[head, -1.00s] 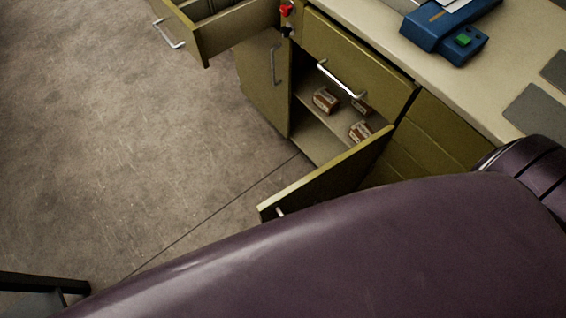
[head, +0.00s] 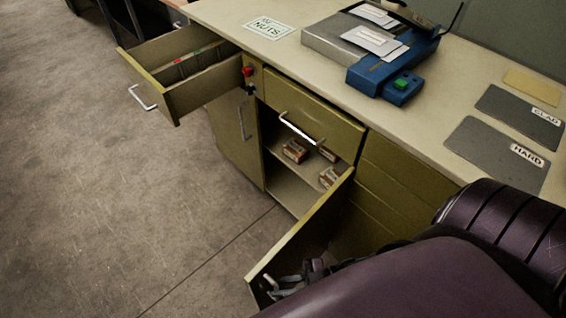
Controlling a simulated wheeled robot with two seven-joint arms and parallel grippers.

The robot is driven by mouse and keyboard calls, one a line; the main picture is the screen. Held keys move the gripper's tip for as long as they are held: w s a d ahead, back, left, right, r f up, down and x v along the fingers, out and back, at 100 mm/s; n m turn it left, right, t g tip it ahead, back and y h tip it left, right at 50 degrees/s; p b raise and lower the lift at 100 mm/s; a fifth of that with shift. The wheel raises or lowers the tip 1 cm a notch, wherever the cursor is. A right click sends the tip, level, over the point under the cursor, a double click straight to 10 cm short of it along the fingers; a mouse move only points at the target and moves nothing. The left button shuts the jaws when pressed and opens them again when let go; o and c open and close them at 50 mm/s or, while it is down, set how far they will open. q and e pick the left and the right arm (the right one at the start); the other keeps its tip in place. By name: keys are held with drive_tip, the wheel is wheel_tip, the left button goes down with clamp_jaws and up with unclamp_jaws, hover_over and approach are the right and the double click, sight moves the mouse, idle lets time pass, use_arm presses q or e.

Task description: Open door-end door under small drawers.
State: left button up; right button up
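The cabinet has two lower doors in view. The right one (head: 300,240) stands swung out, its free edge toward the bottom of the picture. Its open compartment (head: 290,188) shows several small brown and white boxes (head: 295,150). The left door (head: 233,130) is closed, with a vertical handle (head: 246,118). My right gripper (head: 290,281) is at the free end of the open door, by its handle, mostly hidden by my purple arm. I cannot tell whether its fingers are closed on the handle. My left gripper is not in view.
A drawer (head: 178,100) at the left is pulled out above the closed door. A drawer (head: 315,122) above the open compartment is shut. The countertop (head: 290,55) holds a blue device (head: 385,75) and grey mats (head: 495,150). The floor (head: 120,210) at left is clear.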

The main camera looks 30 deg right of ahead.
drive_tip(key=o, duration=0.3)
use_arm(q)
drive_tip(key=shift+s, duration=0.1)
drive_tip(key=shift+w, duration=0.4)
use_arm(e)
drive_tip(key=v, duration=0.8)
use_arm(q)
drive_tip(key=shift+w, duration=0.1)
